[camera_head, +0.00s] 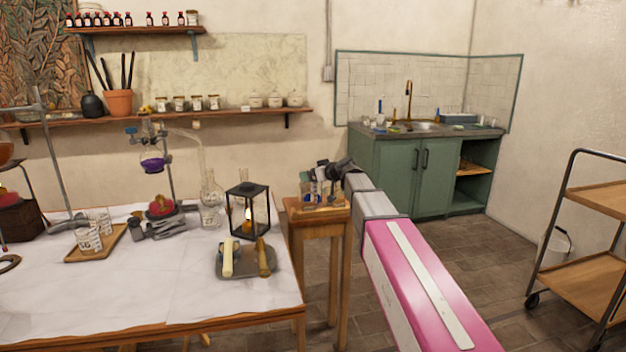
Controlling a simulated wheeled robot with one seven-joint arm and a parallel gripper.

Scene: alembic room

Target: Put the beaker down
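My gripper (325,172) is at the end of my arm, over a small wooden side table (320,226). Small glassware (309,190) with a dark blue patch shows just below and beside the fingers, above a wooden tray or board (322,207) on that table. I cannot tell which piece is the beaker, whether it is between the fingers, or whether it touches the board. The fingers are dark, small and partly overlapping the glass, so their opening is unclear.
The large table (150,285) on the left holds a black lantern (247,211), a grey tray (246,263) with candle-like sticks, a round flask (211,200) and marked glasses (90,240) on a wooden tray. A sink cabinet (400,175) stands behind; a trolley (585,285) stands right.

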